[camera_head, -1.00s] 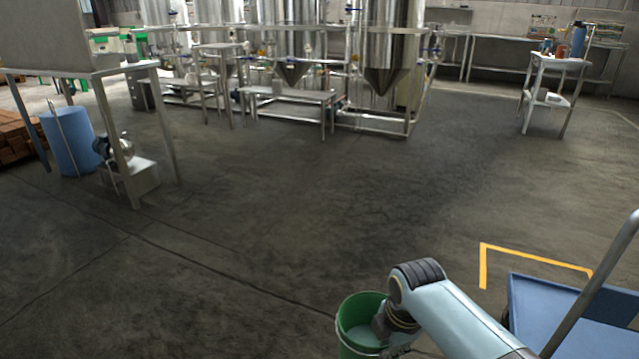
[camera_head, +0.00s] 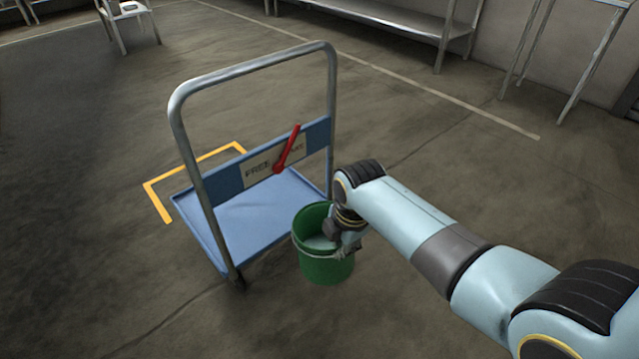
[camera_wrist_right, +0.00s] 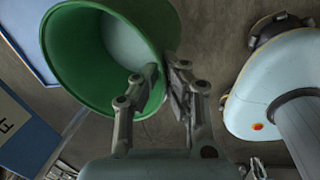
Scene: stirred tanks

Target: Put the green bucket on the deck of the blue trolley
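The green bucket (camera_head: 322,268) is upright in the head view and hangs from my right gripper (camera_head: 343,243), at the right edge of the trolley in the picture. In the right wrist view the bucket (camera_wrist_right: 72,62) shows its open mouth and pale inside. My right gripper (camera_wrist_right: 163,80) is shut on its wall, one finger inside and one outside. The blue trolley (camera_head: 255,218) has a bare flat deck, seen behind and left of the bucket. Whether the bucket overlaps the deck is unclear. My left gripper is not in view.
The trolley's grey push handle (camera_head: 255,63) rises as a tall loop, with a blue sign panel (camera_head: 228,190) and a red lever (camera_head: 288,150) on it. A yellow floor mark (camera_head: 197,164) lies beyond. Metal tables stand at the back. Floor left of the trolley is clear.

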